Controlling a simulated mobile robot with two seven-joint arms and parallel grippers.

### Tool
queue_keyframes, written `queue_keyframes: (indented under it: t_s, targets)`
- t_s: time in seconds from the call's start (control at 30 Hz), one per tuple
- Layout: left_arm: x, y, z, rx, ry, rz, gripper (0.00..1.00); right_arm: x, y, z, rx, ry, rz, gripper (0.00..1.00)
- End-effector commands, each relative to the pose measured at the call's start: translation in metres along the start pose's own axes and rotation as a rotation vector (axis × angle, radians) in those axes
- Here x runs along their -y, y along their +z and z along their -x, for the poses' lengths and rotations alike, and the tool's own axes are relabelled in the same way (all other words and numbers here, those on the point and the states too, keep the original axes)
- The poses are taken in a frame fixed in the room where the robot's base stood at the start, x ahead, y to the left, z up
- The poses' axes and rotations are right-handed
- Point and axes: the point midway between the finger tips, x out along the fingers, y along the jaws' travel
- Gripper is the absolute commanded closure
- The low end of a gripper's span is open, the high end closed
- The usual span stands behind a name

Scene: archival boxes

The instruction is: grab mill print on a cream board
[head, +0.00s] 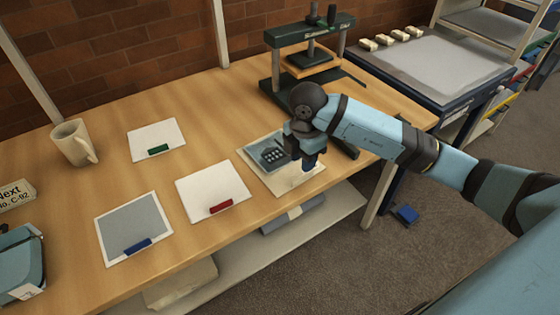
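A cream board (303,181) with a dark blue-grey print (262,152) lies flat near the table's front edge, right of centre. The print's picture looks like a building with several light windows, partly covered by my gripper and too small to read surely. My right gripper (308,166) points down over the right part of this board. Its fingers are small and dark, and I cannot tell whether they are open or touch the board. My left gripper is not in view.
Three sheets lie to the left: one with a red clip (221,206), one with a green clip (158,149), one grey with a blue clip (137,246). A mug (72,143) stands at the back left. A press (310,60) stands behind my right gripper.

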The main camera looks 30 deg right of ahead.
Motion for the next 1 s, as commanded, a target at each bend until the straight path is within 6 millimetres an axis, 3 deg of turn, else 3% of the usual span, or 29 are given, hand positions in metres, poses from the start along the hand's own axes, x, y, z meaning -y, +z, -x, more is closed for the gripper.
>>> queue_keyframes:
  t_s: [0.37, 0.6, 0.87, 1.0]
  targets:
    - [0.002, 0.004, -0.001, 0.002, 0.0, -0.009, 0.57, 0.0, 0.0, -0.031, -0.002, 0.0, 0.001, 0.66]
    - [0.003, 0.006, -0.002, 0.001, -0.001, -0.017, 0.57, 0.0, 0.0, -0.066, -0.001, 0.0, 0.002, 0.66]
    - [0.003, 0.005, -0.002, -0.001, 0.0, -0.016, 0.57, 0.0, 0.001, -0.07, -0.001, 0.001, 0.002, 0.66]
    - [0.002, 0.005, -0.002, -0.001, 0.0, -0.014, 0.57, 0.0, 0.0, -0.07, -0.001, 0.001, 0.002, 0.98]
